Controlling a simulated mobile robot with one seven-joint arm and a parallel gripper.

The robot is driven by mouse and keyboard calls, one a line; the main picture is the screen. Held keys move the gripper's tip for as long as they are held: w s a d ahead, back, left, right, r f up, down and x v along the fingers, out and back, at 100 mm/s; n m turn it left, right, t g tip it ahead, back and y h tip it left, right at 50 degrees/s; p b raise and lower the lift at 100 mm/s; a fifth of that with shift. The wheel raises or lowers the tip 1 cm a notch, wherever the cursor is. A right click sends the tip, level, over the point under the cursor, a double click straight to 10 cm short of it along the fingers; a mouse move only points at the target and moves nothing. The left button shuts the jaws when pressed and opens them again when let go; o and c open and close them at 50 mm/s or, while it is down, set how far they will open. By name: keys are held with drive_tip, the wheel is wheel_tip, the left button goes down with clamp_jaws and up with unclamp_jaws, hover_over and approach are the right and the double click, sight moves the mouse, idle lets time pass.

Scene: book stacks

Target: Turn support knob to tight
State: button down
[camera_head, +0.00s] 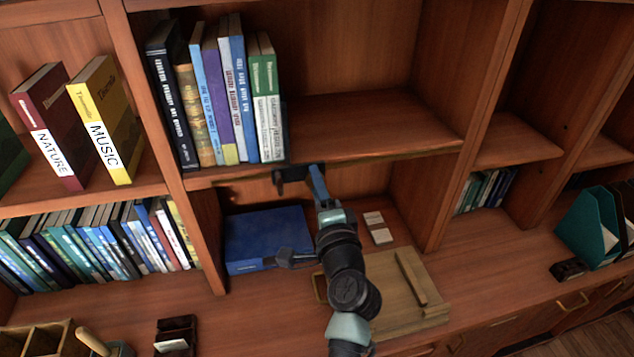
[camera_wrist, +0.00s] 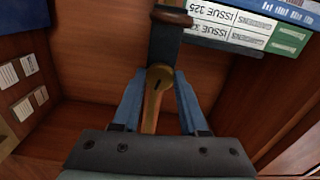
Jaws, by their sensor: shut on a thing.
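The support knob (camera_wrist: 157,80) is a brass, lever-like piece with a slotted round head, on a dark support bracket (camera_wrist: 166,45) in the wrist view. My gripper (camera_wrist: 160,92) has its two blue fingers on either side of the knob and is shut on it. In the head view, my gripper (camera_head: 299,180) is at the front edge of the middle shelf, just below a row of upright books (camera_head: 238,100). The knob is hidden there by the gripper. No tight or loose marking is readable.
The shelf (camera_head: 360,125) right of the books is empty. Below my gripper are a blue box (camera_head: 268,238), small white cards (camera_head: 377,228) and a wooden board (camera_head: 410,290). A wooden upright (camera_head: 480,120) stands to the right.

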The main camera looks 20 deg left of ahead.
drive_tip(key=shift+m, duration=1)
drive_tip(key=shift+f, duration=0.1)
drive_tip(key=shift+c, duration=2.2)
unclamp_jaws()
drive_tip(key=b+v, duration=0.2)
drive_tip(key=v, duration=1.1)
